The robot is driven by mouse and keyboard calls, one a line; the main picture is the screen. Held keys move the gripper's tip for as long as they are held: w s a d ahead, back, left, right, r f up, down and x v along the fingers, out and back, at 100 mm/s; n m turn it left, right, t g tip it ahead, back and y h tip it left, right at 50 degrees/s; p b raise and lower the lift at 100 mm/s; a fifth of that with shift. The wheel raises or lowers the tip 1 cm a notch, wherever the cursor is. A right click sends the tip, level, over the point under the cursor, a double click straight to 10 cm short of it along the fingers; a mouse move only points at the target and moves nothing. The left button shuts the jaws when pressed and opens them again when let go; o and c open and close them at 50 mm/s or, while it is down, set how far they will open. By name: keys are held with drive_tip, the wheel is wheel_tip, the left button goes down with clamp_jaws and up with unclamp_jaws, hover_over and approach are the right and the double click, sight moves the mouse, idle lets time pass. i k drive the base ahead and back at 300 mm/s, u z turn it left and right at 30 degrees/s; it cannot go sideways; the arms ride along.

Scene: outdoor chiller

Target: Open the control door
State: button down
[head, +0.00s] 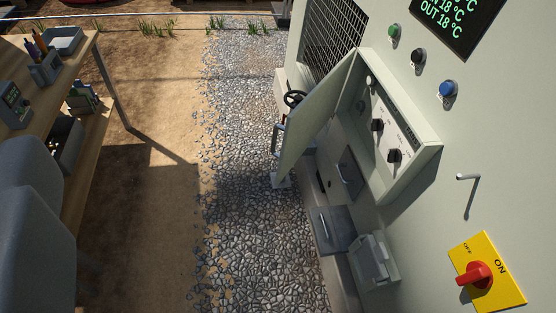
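The control door (322,118) is a pale flat panel on the front of the chiller cabinet (490,140). It stands swung well open, out from the left side of a shallow control box (412,150). A bar handle (277,138) shows at the door's outer edge. Inside the box, black knobs (394,156) on a light panel are exposed. My gripper's fingers do not show in the head view, so I cannot see whether they touch anything.
A red rotary switch (474,275) on a yellow plate, a bent metal lever (468,178) and coloured buttons (447,88) are on the cabinet. A grey box (374,260) sits below. A wooden bench (92,140) stands left. The gravel strip (250,190) between is clear.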

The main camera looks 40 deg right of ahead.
sight(306, 120)
drive_tip(key=u, duration=0.15)
drive_tip(key=i, duration=0.95)
drive_tip(key=z, duration=0.85)
